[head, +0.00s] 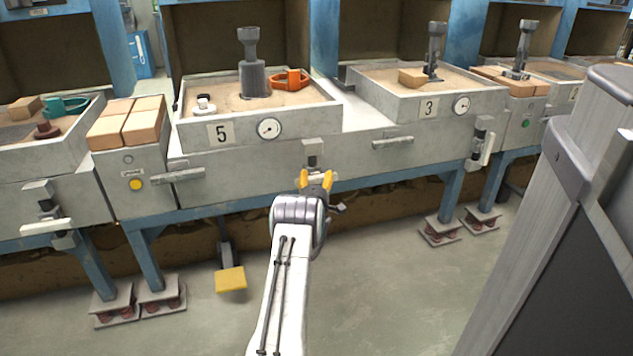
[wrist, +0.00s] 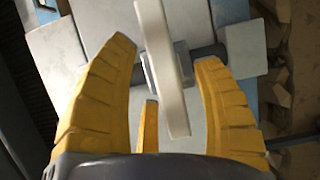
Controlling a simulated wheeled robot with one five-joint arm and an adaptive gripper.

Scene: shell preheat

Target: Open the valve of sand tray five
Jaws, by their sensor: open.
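Sand tray five (head: 330,108) is a grey tray of sand with a "5" plate (head: 218,134) and a round dial (head: 269,129) on its front. Its valve (head: 313,150) sits below, partly hidden behind my gripper (head: 316,181). In the wrist view, the valve's pale lever handle (wrist: 163,70) runs between the yellow fingers of my gripper (wrist: 166,54), in front of a grey block and dark pipe (wrist: 206,52). The fingers are open, one on each side of the handle, with gaps visible. The handle appears nearly lengthwise between them, slightly tilted.
Tray three (head: 440,103) stands to the right with its own valve (head: 480,138). Another valve (head: 45,205) is at the far left. A box with bricks and a yellow button (head: 136,185) is left of tray five. A yellow pedal (head: 230,279) is low in front. A grey cabinet fills the right.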

